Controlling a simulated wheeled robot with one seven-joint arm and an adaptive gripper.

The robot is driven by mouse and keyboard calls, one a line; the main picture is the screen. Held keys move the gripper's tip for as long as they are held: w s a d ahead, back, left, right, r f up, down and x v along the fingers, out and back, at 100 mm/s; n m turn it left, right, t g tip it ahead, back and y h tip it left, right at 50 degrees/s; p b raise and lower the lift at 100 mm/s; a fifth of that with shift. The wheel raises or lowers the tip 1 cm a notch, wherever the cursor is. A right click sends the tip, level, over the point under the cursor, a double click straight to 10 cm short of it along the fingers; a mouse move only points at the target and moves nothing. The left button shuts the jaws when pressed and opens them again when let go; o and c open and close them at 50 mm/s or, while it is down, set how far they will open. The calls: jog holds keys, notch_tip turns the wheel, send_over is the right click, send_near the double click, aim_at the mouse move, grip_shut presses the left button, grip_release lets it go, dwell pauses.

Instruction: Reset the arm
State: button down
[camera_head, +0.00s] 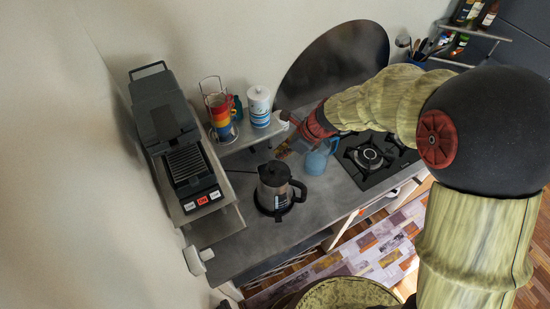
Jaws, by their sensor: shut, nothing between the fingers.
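My arm comes in from the right and reaches over the counter. My gripper (284,149) is at its far end, above the counter between the black kettle and the blue mug. It is small in the picture, and its fingers are shut with nothing held. The black kettle (273,188) stands upright on the grey counter (241,247), just below the gripper in the picture. The light blue mug (316,163) stands to the right of the gripper, partly behind it.
A black appliance (178,145) stands on a shelf at left. A rack of coloured cups (220,115) and a white-blue canister (259,105) stand behind. A gas hob (368,157) is at right, beneath my arm. Bottles (474,13) fill a corner shelf. The counter's front left is clear.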

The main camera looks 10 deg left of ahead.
jog(key=shift+v, duration=1)
jog(key=s+d+f+n+t+h+b, duration=0.2)
jog(key=s+d+f+n+b, duration=0.1)
jog(key=s+d+n+b, duration=0.7)
jog(key=s+d+f+n+t+h+b, duration=0.1)
jog(key=s+d+f+n+h+b, duration=0.2)
jog(key=s+d+n+b, duration=0.8)
jog(key=b, duration=0.5)
jog(key=shift+s+d+f+n+t, duration=0.2)
jog(key=shift+s+n+t, duration=0.1)
jog(key=shift+s+t, duration=0.1)
